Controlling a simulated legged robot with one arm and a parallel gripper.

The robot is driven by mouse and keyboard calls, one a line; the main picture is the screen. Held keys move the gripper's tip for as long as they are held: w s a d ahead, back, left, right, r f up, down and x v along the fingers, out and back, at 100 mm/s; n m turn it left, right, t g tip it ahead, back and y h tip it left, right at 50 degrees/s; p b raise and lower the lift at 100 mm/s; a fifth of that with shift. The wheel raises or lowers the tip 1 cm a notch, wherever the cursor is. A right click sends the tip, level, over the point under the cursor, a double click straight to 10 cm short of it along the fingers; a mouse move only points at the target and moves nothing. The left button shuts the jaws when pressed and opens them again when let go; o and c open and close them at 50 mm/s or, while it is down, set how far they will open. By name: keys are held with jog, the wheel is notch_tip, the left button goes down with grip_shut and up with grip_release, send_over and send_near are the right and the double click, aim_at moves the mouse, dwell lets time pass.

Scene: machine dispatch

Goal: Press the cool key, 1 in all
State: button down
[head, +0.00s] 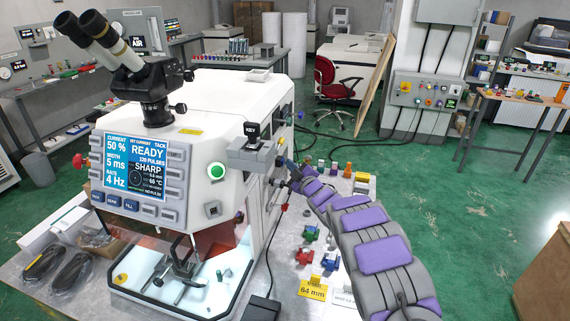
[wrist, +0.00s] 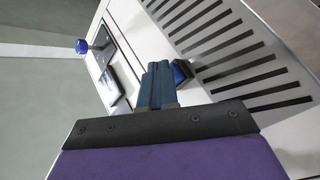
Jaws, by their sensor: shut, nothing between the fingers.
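The white bench machine (head: 250,95) stands on the table with a lit screen (head: 134,166) reading READY and 120 PULSES. Grey keys (head: 173,176) flank the screen and blue keys (head: 113,201) sit below it. I cannot read a cool label on any of them. My gripper (head: 287,163) is at the machine's right side, small and partly hidden by my arm. In the wrist view my gripper's blue fingers (wrist: 158,72) are shut and empty, close to a blue knob (wrist: 182,71) on a vented white panel (wrist: 215,55). Whether they touch is unclear.
A second blue knob (wrist: 82,46) and a dark plate (wrist: 111,86) are on the panel. A KEY switch box (head: 252,155) and glowing green button (head: 216,171) are on the machine. Small coloured parts (head: 304,257) and yellow tags lie on the table at right.

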dwell(0.5)
jog(key=shift+s+d, duration=0.25)
jog(key=shift+d, duration=0.5)
jog(key=shift+s+d+p, duration=0.25)
jog(key=shift+d, duration=0.55)
jog(key=shift+s+d+p, duration=0.2)
jog(key=shift+s+d, duration=0.1)
jog(key=shift+d, duration=0.5)
jog(key=shift+s+d+p, duration=0.25)
jog(key=shift+d, duration=0.55)
